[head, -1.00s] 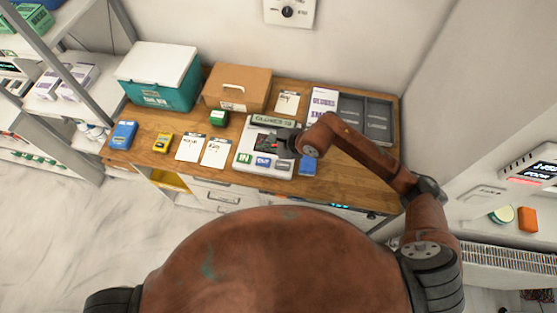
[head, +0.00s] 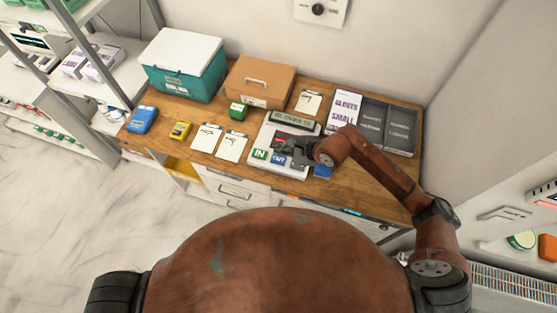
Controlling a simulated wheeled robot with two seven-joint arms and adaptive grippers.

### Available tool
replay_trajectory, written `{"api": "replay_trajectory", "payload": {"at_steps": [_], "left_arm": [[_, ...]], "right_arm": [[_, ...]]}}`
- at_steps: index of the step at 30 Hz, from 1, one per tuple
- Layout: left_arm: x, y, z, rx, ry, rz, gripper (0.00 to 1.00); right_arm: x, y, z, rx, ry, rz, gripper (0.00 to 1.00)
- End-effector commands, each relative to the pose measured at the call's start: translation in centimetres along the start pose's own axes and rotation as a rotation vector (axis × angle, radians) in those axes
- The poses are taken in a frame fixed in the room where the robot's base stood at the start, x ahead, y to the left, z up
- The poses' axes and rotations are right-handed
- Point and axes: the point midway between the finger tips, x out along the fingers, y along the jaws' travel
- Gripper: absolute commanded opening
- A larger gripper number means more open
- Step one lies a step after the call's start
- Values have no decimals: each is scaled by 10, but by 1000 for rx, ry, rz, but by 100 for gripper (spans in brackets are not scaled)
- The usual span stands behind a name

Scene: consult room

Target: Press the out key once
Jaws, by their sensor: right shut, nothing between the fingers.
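The white key device (head: 254,143) lies on the wooden worktop, with a dark panel partly hidden by my gripper. On its front edge are a green IN key (head: 260,154) and a blue OUT key (head: 278,160). The part of that edge to the right of OUT is largely covered by my gripper. My right gripper (head: 280,146) is shut and empty. It is over the device, just behind the OUT key in the picture; whether it touches the device I cannot tell. My left gripper is out of view.
A dark sign bar (head: 294,121) stands behind the device. Two note cards (head: 206,138) lie to its left and a small green box (head: 238,111) behind left. A blue item (head: 323,172) is at its right. Grey trays (head: 387,126) are at the back right.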

Motion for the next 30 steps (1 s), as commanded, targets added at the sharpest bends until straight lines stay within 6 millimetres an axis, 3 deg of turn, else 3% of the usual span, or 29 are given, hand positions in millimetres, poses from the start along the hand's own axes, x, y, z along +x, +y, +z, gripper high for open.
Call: {"api": "replay_trajectory", "payload": {"at_steps": [9, 30], "left_arm": [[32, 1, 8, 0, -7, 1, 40], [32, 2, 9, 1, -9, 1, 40]], "right_arm": [[29, 22, -22, -1, 0, 0, 0], [30, 22, -22, 0, 0, 0, 0]]}}
